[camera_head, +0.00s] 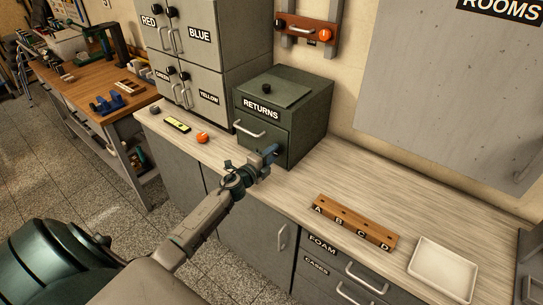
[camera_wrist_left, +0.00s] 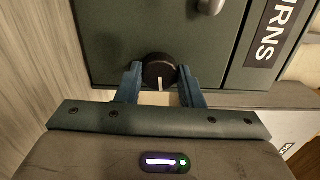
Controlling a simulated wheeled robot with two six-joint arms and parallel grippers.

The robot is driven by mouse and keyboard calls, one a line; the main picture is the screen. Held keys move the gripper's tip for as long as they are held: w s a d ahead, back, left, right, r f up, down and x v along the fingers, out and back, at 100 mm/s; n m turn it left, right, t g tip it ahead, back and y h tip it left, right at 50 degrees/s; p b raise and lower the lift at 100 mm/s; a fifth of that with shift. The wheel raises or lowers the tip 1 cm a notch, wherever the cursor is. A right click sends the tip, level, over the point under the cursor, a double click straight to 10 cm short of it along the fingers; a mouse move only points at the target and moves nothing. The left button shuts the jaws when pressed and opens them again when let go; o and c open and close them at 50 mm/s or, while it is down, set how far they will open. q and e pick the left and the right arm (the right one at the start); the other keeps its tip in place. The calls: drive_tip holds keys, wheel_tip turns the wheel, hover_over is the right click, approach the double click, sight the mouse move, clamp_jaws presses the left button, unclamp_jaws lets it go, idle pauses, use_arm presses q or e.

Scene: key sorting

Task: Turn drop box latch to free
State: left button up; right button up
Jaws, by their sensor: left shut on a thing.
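The drop box (camera_head: 300,125) is a dark green cabinet labelled RETURNS, standing on the pale counter. It has a lid on top and a drawer handle (camera_head: 250,130) on its front. The line points toward my gripper's palm. My left gripper (camera_head: 268,155) is at the drop box's lower front. Its blue fingers (camera_wrist_left: 161,78) sit on either side of the knob, shut on it. In the head view the gripper hides the knob. My right gripper is not in view.
An orange round object (camera_head: 202,138) and a yellow-green object (camera_head: 178,125) lie on the counter to the left. A wooden rack (camera_head: 354,222) marked A to D and a white tray (camera_head: 443,270) stand to the right. Labelled grey lockers (camera_head: 215,60) stand behind.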

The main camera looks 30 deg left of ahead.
use_arm(q)
drive_tip(key=shift+m, duration=0.6)
drive_tip(key=o, duration=1)
